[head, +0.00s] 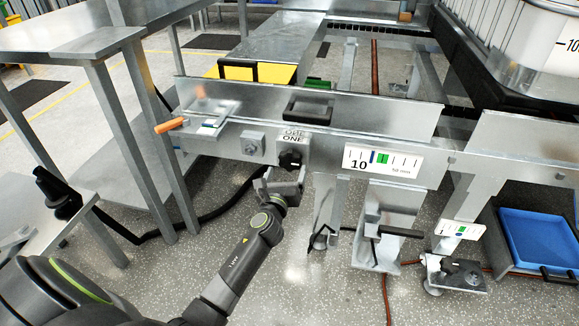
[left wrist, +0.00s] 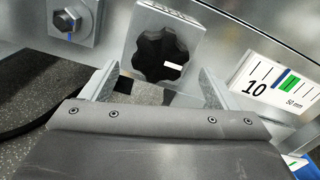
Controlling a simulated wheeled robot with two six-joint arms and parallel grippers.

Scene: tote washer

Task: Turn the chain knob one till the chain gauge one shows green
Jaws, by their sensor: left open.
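The chain knob one (head: 290,159) is a black lobed knob on a metal plate marked "ONE" on the machine's side rail. In the left wrist view the knob (left wrist: 160,54) has a white mark on its lower right. The chain gauge one (head: 383,160) is a white scale marked 10 to the right of the knob. It also shows in the left wrist view (left wrist: 283,84), with a blue bar at the left edge of its green band. My left gripper (head: 280,178) is open just below the knob, its fingers on either side and apart from it. My right gripper is not in view.
A bolt plate (head: 252,146) sits left of the knob. An orange-handled lever (head: 170,126) sticks out further left. A second, smaller gauge (head: 460,229) and a blue tray (head: 540,240) are at the lower right. Metal table legs stand at the left.

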